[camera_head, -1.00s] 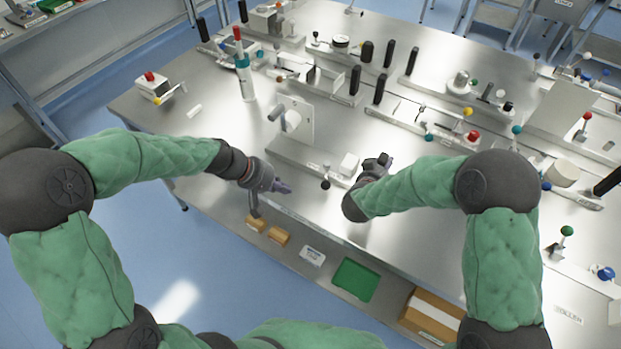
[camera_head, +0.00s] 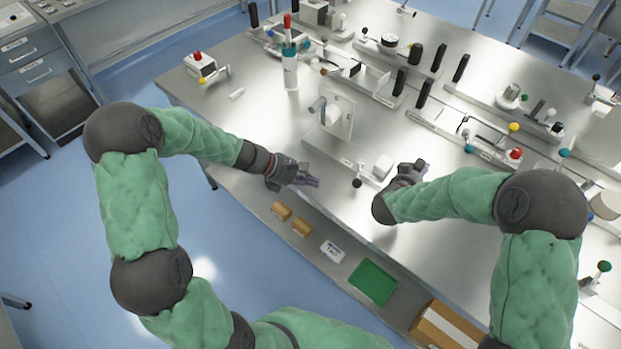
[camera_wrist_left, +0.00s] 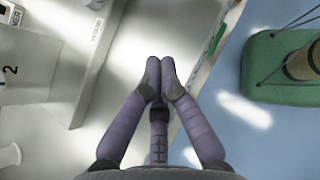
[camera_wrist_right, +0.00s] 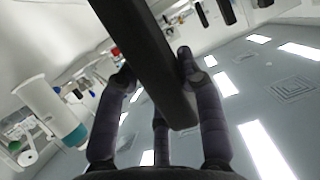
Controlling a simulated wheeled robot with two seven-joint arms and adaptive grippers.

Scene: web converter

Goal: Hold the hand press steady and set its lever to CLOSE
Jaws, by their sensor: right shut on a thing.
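My right gripper (camera_head: 413,169) is just right of the white block. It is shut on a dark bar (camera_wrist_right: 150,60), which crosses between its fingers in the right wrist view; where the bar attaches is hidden. My left gripper (camera_head: 312,181) is empty, left of the ball, its fingertips together in the left wrist view (camera_wrist_left: 160,80).
Other levered devices (camera_head: 480,140) fill the table's back and right. A green tray (camera_head: 373,281) and boxes (camera_head: 302,228) sit on the lower shelf. The table left of the fixture is mostly clear.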

